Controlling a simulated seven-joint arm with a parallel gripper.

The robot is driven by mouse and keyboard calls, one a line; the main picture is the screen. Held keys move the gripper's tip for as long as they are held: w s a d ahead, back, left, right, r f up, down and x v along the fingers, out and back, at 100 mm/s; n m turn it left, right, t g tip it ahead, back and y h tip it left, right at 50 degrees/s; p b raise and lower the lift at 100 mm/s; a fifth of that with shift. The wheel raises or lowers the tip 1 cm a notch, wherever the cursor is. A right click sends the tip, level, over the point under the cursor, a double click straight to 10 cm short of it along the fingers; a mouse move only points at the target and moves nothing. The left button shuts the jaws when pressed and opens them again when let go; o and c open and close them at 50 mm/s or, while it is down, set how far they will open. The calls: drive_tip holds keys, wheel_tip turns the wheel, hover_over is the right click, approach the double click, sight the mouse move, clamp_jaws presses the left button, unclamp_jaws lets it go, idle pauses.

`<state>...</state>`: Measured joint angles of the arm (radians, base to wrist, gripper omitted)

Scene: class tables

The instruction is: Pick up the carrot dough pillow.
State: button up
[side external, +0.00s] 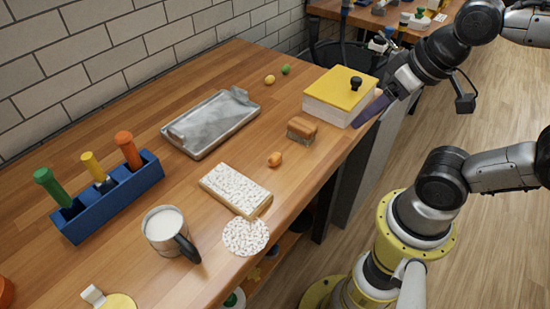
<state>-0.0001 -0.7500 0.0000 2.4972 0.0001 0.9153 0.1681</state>
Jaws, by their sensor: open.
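A small orange, rounded lump, which looks like the carrot dough pillow (274,160), lies on the wooden table right of the table's middle. It sits between the white speckled block and the brown brush-like block, touching neither. My gripper (374,106) is at the table's right edge, beside the yellow-lidded box, up and to the right of the orange lump and well apart from it. It is open, with a purple finger pointing down-left; the other finger is hard to make out. Nothing shows held in it.
The yellow-lidded box (325,112) and brown block (305,140) stand between my gripper and the lump. A white speckled block (222,188), round speckled disc (245,237), grey tray (200,130), mug (163,240), blue tool rack (85,220), yellow lump (269,79) and green lump (286,69) are around.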

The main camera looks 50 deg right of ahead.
wheel_tip(320, 180, up, 3)
drive_tip(key=w+m, duration=0.3)
drive_tip(key=m, duration=0.4)
drive_tip(key=m+g, duration=0.5)
drive_tip(key=m, duration=0.4)
hover_over(275, 155)
drive_tip(key=f, duration=1.3)
drive_tip(key=shift+w+d+f, duration=0.1)
drive_tip(key=shift+w, duration=0.2)
drive_tip(key=f, duration=0.4)
drive_tip(key=shift+s, duration=0.4)
drive_tip(key=shift+f, duration=0.65)
drive_tip(key=shift+c, duration=0.3)
